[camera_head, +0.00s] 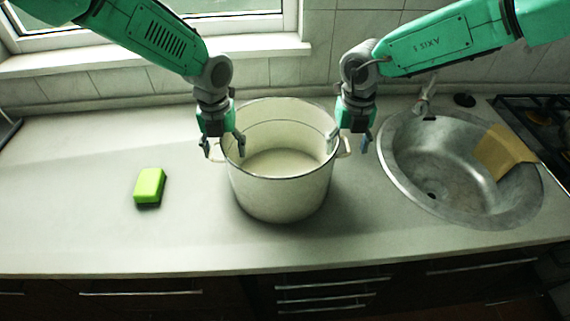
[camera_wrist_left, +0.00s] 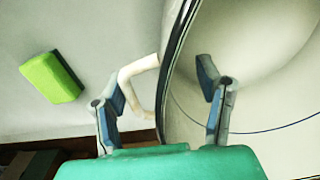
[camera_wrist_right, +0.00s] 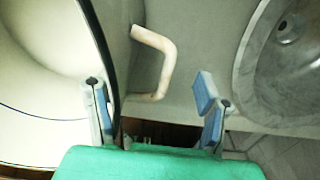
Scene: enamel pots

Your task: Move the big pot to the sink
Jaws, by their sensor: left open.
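The big pot (camera_head: 280,185) is cream enamel with a dark rim and stands upright on the counter, left of the sink (camera_head: 405,170). My left gripper (camera_head: 223,150) is open at the pot's left side. In the left wrist view its fingers (camera_wrist_left: 160,95) straddle the rim and the left handle (camera_wrist_left: 135,80), one finger outside and one over the inside. My right gripper (camera_head: 349,145) is open at the pot's right side. In the right wrist view its fingers (camera_wrist_right: 155,100) are spread on either side of the right handle (camera_wrist_right: 160,65). Neither gripper closes on a handle.
A green sponge (camera_head: 150,186) lies on the counter to the left. A brown cloth or board (camera_head: 503,150) rests in the sink's right side. A faucet (camera_head: 426,95) stands behind the sink, and a stove (camera_head: 540,115) is at the far right. The counter's left part is mostly clear.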

